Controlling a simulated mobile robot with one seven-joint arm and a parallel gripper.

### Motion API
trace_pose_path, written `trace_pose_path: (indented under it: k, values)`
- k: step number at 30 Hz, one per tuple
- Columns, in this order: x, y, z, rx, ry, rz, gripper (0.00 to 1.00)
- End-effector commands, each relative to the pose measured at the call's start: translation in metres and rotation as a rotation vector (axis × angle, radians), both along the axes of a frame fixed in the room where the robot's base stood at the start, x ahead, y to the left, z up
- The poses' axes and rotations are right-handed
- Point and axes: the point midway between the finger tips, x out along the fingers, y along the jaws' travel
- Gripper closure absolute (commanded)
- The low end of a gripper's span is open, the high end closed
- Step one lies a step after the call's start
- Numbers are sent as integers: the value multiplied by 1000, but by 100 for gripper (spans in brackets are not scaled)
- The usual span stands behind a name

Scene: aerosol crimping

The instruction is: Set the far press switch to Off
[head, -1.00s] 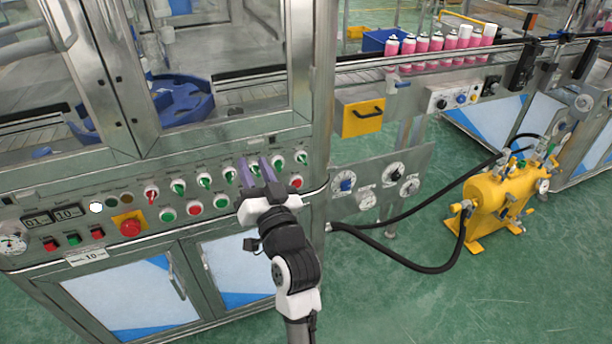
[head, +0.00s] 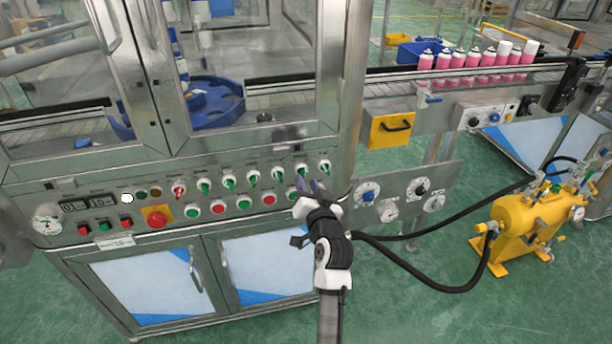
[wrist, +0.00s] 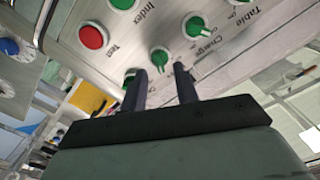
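The control panel (head: 60,203) carries a top row of green rotary switches and one red one. The rightmost green switch (head: 324,167) and its left neighbour (head: 301,169) stand just above my gripper (head: 311,184). In the wrist view, a green switch (wrist: 160,58) shows beyond and between my fingertips (wrist: 160,68), which are apart. Another green switch (wrist: 128,78) is partly hidden beside one finger. Nothing is held, and contact cannot be told. Labels "Charge", "Table", "Index" and "Test" are legible; I can read no press label.
Below the switches runs a row of green and red buttons, including a red one (wrist: 93,37); my gripper hides its right end. A gauge panel (head: 398,200) is to the right. Black hoses lead to a yellow tank (head: 525,232). Green floor lies open in front.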

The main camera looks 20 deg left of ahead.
Motion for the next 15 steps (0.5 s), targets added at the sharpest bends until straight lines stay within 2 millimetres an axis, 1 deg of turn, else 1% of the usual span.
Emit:
trace_pose_path:
  k: [1, 3, 6, 15]
  values:
    - [6, 4, 2, 0, 0, 1, 70]
    - [13, 8, 2, 1, -1, 0, 70]
    - [18, 12, 1, 0, -1, -1, 70]
    - [20, 13, 0, 0, -1, 0, 70]
